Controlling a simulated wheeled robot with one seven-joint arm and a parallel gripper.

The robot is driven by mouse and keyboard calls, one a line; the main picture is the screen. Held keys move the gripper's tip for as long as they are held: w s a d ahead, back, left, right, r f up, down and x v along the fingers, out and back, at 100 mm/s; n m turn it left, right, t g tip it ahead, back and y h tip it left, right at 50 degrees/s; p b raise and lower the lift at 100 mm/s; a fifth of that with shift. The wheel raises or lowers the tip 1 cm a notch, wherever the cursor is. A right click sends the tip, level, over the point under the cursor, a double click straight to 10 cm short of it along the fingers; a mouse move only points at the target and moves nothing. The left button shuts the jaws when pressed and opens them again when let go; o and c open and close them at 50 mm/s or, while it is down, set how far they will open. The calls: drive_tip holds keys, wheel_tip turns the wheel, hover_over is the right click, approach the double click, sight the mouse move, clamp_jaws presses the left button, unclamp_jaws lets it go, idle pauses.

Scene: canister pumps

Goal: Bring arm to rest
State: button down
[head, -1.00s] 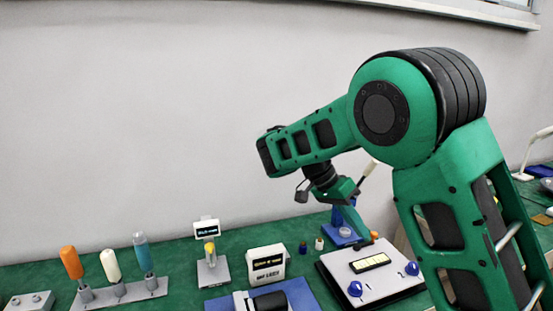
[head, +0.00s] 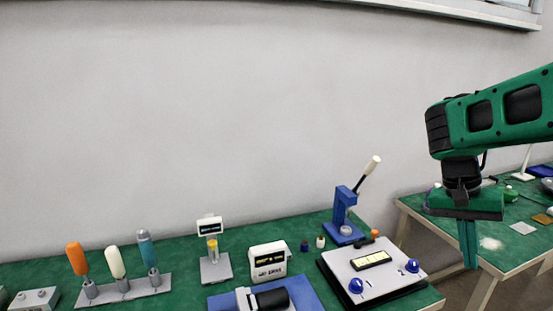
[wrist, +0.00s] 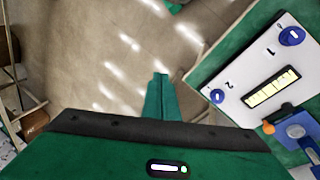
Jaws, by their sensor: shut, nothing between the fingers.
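My gripper (head: 468,243) is at the right of the head view, its green fingers pointing down and closed together with nothing between them. It hangs in front of the gap between the two green benches, to the right of the main bench's edge. In the wrist view the closed fingers (wrist: 160,97) show over the bare floor. My arm reaches in from the right edge of the head view.
A white panel with blue knobs (head: 345,262) lies at the main bench's right end, left of my gripper. A blue lever press (head: 342,215) stands behind it. A second green bench (head: 500,262) is at right. Floor (wrist: 90,60) lies below the gripper.

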drive_tip(key=s+f+n+t+y, duration=0.2)
drive_tip(key=s+f+y, duration=0.1)
drive_tip(key=s, duration=1.4)
drive_tip(key=shift+s+a+f+n+y, duration=0.3)
drive_tip(key=shift+s+f, duration=0.1)
drive_tip(key=shift+f, duration=0.2)
drive_tip(key=shift+w+f, duration=0.25)
drive_tip(key=shift+w, duration=0.4)
